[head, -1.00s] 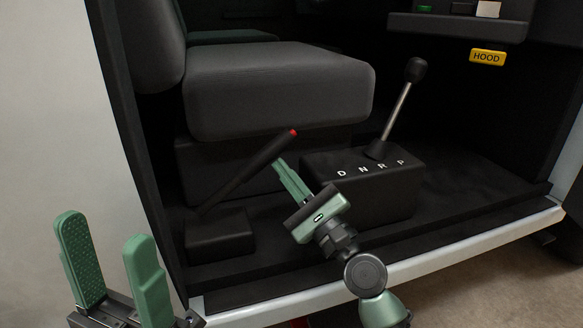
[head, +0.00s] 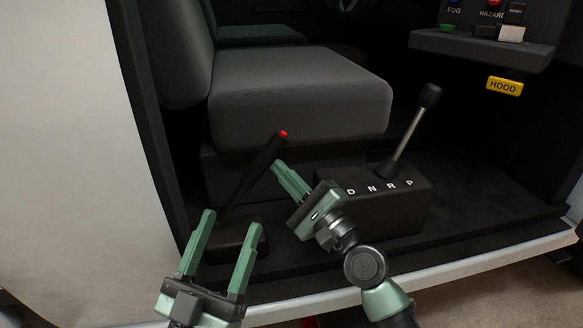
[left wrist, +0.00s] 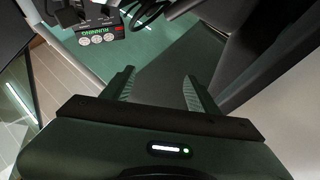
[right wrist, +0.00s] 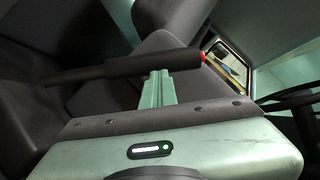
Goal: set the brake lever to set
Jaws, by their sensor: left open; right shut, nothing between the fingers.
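The brake lever (head: 262,165) is a black bar with a red tip, tilted up to the right from a black floor base (head: 258,245) beside the seat. In the right wrist view the lever (right wrist: 140,66) crosses just beyond my fingertips. My right gripper (head: 277,168) is shut and empty, its tips at or very near the lever's upper part below the red tip; I cannot tell if they touch. My left gripper (head: 228,222) is open and empty, in front of the lever's base and partly hiding it. The left wrist view shows its open fingers (left wrist: 157,82) with nothing between.
A gear selector (head: 410,135) stands on a console (head: 385,210) marked D N R P, right of my right gripper. The grey seat (head: 300,95) is behind the lever. A yellow HOOD label (head: 505,86) and a switch panel (head: 480,45) are at upper right. The door sill runs in front.

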